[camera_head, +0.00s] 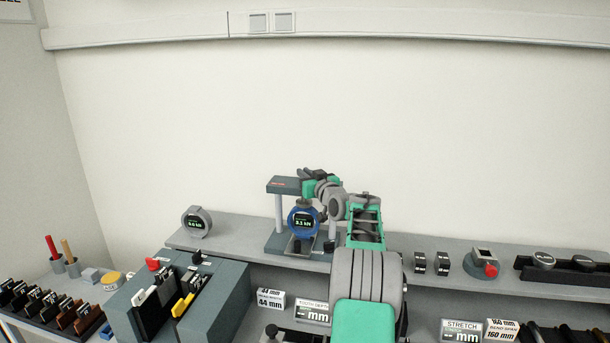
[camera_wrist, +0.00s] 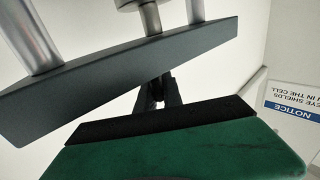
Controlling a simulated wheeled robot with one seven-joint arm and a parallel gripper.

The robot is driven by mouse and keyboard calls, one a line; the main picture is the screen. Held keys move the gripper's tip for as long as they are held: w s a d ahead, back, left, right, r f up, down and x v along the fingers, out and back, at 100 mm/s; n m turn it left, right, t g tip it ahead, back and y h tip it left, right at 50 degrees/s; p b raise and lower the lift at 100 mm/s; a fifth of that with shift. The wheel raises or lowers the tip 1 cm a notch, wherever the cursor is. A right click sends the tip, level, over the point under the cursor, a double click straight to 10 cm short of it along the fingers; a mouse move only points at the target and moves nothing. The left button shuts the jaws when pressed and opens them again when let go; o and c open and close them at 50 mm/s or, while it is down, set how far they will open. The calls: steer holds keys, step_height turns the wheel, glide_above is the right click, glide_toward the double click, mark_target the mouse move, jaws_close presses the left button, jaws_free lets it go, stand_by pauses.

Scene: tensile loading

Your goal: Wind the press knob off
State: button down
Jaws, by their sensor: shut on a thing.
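The press (camera_head: 279,186) stands on the shelf at the back, with a dark top plate, pale columns and a blue-rimmed dial (camera_head: 304,221). My gripper (camera_head: 305,173) is at the top of this press, coming in from the right. It is shut on the press knob, which its fingers hide in both views. In the wrist view the dark fingers (camera_wrist: 160,90) reach up to the edge of the press top plate (camera_wrist: 110,85). The press columns (camera_wrist: 35,40) show beyond the plate.
A grey round gauge (camera_head: 196,222) stands on the shelf to the left. A block with coloured handles (camera_head: 190,295) is in front at left. A red-knobbed device (camera_head: 482,264) and other fittings stand at right. The wall above the press is bare.

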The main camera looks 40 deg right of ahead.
stand_by(0.4)
steer(key=shift+d+f+n+y+b, duration=0.1)
steer(key=shift+n+y+b, duration=0.2)
steer(key=shift+y+b, duration=0.15)
steer(key=shift+n+y, duration=0.3)
steer(key=shift+y, duration=0.25)
steer(key=r+n+y+p, duration=0.1)
steer(key=y+p, duration=0.1)
steer(key=p, duration=0.1)
steer(key=shift+r+n+t+y, duration=0.1)
steer(key=shift+n+t+y, duration=0.2)
steer(key=shift+n, duration=0.1)
steer(key=shift+n+y+p, duration=0.3)
steer(key=shift+y+p, duration=0.2)
steer(key=shift+p, duration=0.65)
steer(key=shift+f+y, duration=0.25)
steer(key=shift+y, duration=0.05)
steer(key=c, duration=1.5)
jaws_free()
steer(key=shift+f, duration=0.15)
